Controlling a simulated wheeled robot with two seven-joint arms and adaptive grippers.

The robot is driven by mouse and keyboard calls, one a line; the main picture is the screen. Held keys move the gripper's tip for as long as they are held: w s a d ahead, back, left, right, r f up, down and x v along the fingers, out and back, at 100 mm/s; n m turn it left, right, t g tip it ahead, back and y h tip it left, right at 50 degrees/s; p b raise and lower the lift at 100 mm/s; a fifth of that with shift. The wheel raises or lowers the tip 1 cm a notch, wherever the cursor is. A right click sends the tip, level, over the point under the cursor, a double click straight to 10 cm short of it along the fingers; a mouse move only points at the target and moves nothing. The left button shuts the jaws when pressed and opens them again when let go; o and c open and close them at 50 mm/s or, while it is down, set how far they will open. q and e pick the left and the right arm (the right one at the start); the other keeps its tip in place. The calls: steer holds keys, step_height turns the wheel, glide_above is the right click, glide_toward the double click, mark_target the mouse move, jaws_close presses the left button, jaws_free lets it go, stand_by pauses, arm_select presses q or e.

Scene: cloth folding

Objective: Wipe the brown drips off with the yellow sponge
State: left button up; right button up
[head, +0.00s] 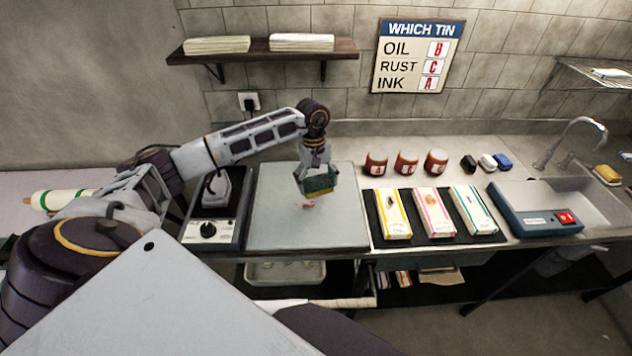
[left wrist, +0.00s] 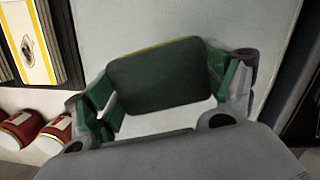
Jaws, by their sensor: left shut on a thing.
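My left gripper (head: 318,178) is shut on a sponge (head: 319,186) above the pale grey board (head: 270,225). In the left wrist view, the sponge (left wrist: 158,78) shows a dark green face with a thin yellow edge, between the green-padded fingers of the gripper (left wrist: 160,90). A small orange-brown mark (head: 308,206) shows on the board just below the sponge in the head view. I cannot tell whether the sponge touches the board, and it may hide more marks. My right gripper is not in view.
Several cloths in patterned wraps, including a yellow-edged one (head: 393,213), lie on a dark mat right of the board. Red jars (head: 407,162) stand behind them. A hotplate (head: 213,232) is at left. Another yellow sponge (head: 607,174) lies by the sink (head: 580,203).

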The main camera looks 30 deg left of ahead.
arm_select(q)
steer(key=shift+d, duration=0.1)
steer(key=shift+d+n, duration=0.1)
steer(key=shift+n, duration=0.3)
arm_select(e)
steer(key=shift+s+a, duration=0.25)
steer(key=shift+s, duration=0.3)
arm_select(q)
steer(key=shift+w+d+n, duration=0.1)
steer(key=shift+n, duration=0.4)
steer(key=shift+n+t, duration=0.3)
steer(key=shift+n, duration=0.8)
